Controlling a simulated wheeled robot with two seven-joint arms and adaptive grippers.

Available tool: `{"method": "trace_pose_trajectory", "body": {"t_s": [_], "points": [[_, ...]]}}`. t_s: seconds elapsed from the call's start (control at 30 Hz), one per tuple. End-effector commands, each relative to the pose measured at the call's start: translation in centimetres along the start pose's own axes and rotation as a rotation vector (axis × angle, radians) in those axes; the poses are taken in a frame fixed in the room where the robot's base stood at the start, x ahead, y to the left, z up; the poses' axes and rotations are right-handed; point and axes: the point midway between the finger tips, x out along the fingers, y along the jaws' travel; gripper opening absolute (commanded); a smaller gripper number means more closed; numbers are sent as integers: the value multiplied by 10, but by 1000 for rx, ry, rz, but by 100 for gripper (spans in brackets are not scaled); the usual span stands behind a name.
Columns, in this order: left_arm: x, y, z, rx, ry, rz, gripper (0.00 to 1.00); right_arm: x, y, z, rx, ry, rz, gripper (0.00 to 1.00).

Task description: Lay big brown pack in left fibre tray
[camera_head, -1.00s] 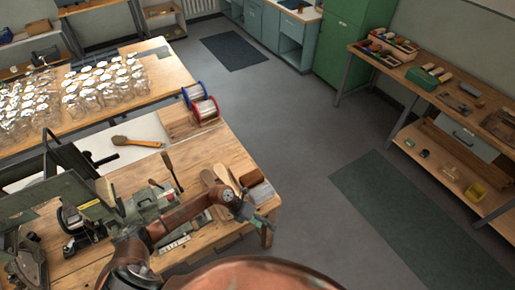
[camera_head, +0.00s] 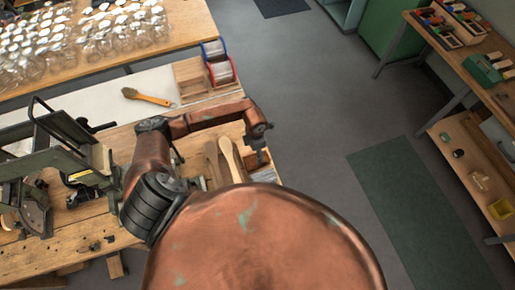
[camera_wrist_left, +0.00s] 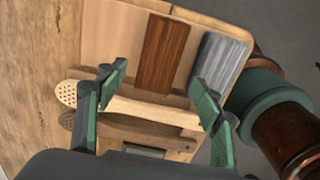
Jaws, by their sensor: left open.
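My left gripper (camera_head: 262,160) is over the right end of the workbench, with its fingers pointing down. In the left wrist view the left gripper (camera_wrist_left: 158,76) has its two green fingers wide apart with nothing between the tips. The brown pack (camera_wrist_left: 165,52), a dark reddish-brown block, lies just beyond the fingertips on a pale wooden tray (camera_wrist_left: 113,38). A grey pack (camera_wrist_left: 222,62) lies to its right. The tray's left part looks bare. In the head view the arm mostly hides the packs. I cannot tell which tray is the left fibre tray. My right gripper is not in view.
A pale brush blank (camera_wrist_left: 140,112) with holes and a darker one (camera_wrist_left: 130,132) lie between the fingers and the wrist. A brush (camera_head: 147,97), a machine (camera_head: 60,150) and glass jars (camera_head: 95,40) are further left.

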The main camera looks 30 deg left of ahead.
Motion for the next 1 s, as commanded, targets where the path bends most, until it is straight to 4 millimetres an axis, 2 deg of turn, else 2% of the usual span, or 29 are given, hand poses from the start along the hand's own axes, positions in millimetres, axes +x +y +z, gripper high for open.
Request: {"method": "trace_pose_trajectory", "body": {"t_s": [0.1, 0.2, 0.47, 0.6, 0.77, 1.0], "points": [[17, 0, 2, -1, -1, -1, 61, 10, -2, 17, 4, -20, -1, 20], [31, 0, 2, -1, -1, -3, 61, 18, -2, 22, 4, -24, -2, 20], [70, 0, 2, 0, -1, 0, 61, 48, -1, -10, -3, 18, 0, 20], [87, 0, 2, 0, -1, -1, 61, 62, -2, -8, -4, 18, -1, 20], [96, 0, 2, 0, -1, -1, 61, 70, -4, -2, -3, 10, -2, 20], [96, 0, 2, -1, -2, -1, 61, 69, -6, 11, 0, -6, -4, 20]]}}
